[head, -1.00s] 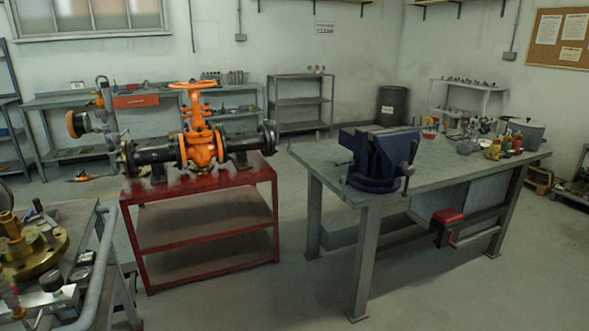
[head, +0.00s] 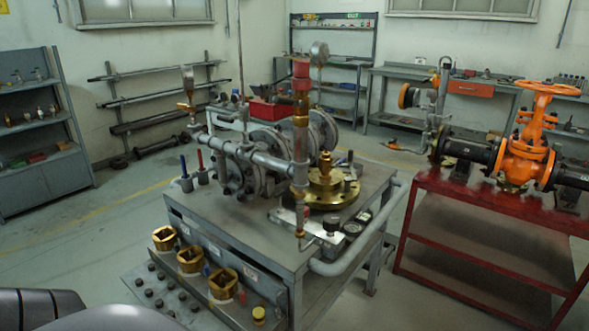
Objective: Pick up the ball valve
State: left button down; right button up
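I cannot clearly pick out the ball valve. Small brass and metal fittings, too small to identify, sit on the grey shelf unit (head: 40,128) at the far left. The grey cart (head: 290,255) in the middle carries a pipe assembly (head: 262,160) with grey flanges and gauges, and a brass flanged fitting (head: 327,188). An orange gate valve (head: 525,150) sits between black pipes on the red stand (head: 485,215) at the right. Neither gripper is in view; only grey and dark parts of mine show at the bottom left.
Square brass pieces (head: 190,261) stand along the cart's front ledge. A wall rack (head: 160,90) holds long pipes. A workbench (head: 480,85) with a red drawer stands behind. Open floor lies left of the cart and between the cart and red stand.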

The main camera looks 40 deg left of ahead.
aim_at(326, 163)
jog(key=i+u, duration=0.15)
jog(key=u, duration=0.25)
jog(key=i+l+u, duration=0.1)
jog(key=u, duration=0.35)
jog(key=i+l+u, duration=0.1)
jog(key=l+u, duration=0.15)
jog(key=u, duration=0.15)
jog(key=l+u, duration=0.15)
jog(key=u, duration=0.3)
jog(key=i+l+u, duration=0.1)
jog(key=l+u, duration=0.15)
jog(key=u, duration=0.15)
jog(key=i+l+u, duration=0.1)
jog(key=l+u, duration=0.15)
jog(key=u, duration=0.15)
jog(key=l+u, duration=0.4)
jog(key=i+j, duration=0.05)
